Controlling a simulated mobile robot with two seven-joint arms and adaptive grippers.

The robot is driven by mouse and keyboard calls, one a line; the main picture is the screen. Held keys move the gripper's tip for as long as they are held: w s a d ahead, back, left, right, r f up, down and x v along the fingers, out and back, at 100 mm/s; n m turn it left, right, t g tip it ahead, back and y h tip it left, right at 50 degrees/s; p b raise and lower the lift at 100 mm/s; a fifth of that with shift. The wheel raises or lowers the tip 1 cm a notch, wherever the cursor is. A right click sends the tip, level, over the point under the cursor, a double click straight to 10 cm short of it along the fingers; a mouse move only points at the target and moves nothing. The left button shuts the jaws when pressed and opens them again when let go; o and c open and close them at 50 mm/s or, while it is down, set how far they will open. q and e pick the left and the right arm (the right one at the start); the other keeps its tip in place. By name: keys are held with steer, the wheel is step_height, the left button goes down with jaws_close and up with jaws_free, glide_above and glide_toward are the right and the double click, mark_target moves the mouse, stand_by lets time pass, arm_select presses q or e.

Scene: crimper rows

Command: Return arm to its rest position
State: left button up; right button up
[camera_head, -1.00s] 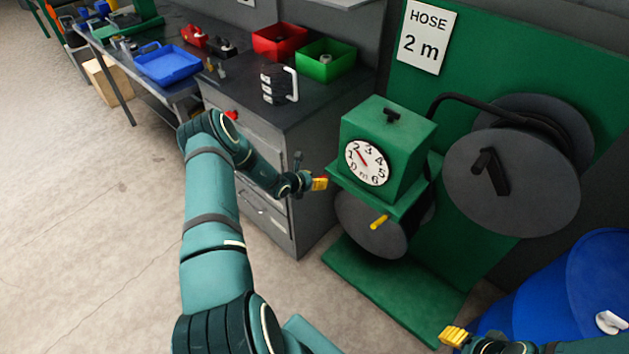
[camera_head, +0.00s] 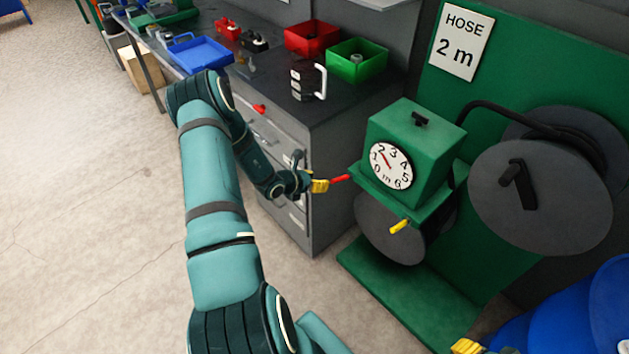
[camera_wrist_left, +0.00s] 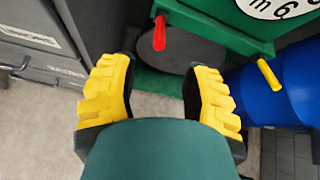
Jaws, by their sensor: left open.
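My left arm comes in from the lower left of the head view. Its gripper (camera_head: 319,186) has yellow fingertips and is in front of the drawer cabinet, to the left of the green hose machine. In the left wrist view my left gripper (camera_wrist_left: 160,92) is open, with nothing between its yellow fingers. A red peg (camera_head: 341,178) sticks out from the machine close to the fingertips; in the wrist view the red peg (camera_wrist_left: 160,33) is beyond them. Only a yellow fingertip of my right gripper (camera_head: 466,346) shows at the bottom edge of the head view.
The green hose machine (camera_head: 410,140) has a dial and a yellow peg (camera_head: 400,226). A grey reel (camera_head: 540,198) and a blue barrel (camera_head: 590,310) stand to the right. The cabinet (camera_head: 330,130) carries red and green bins. Floor at the left is clear.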

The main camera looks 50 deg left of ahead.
arm_select(q)
steer(key=shift+s+r, duration=0.2)
steer(key=shift+s, duration=0.1)
stand_by(0.4)
steer(key=s+d+f+m+g+h+b, duration=0.1)
steer(key=s+d+f+m+g+b, duration=0.1)
steer(key=d+m, duration=1)
steer(key=s+d+f+m+g+h+b, duration=0.1)
steer(key=s+d+m, duration=0.5)
steer(key=d+m, duration=0.6)
steer(key=s+d+f+m+g+h+b, duration=0.1)
steer(key=s+d+f+m+g+b, duration=0.3)
steer(key=d+m, duration=0.7)
steer(key=d+g, duration=0.2)
steer(key=d, duration=0.2)
steer(key=shift+s+d+m+b, duration=0.15)
steer(key=shift+d+m+b, duration=0.05)
steer(key=shift+m+b, duration=0.2)
steer(key=shift+a, duration=0.15)
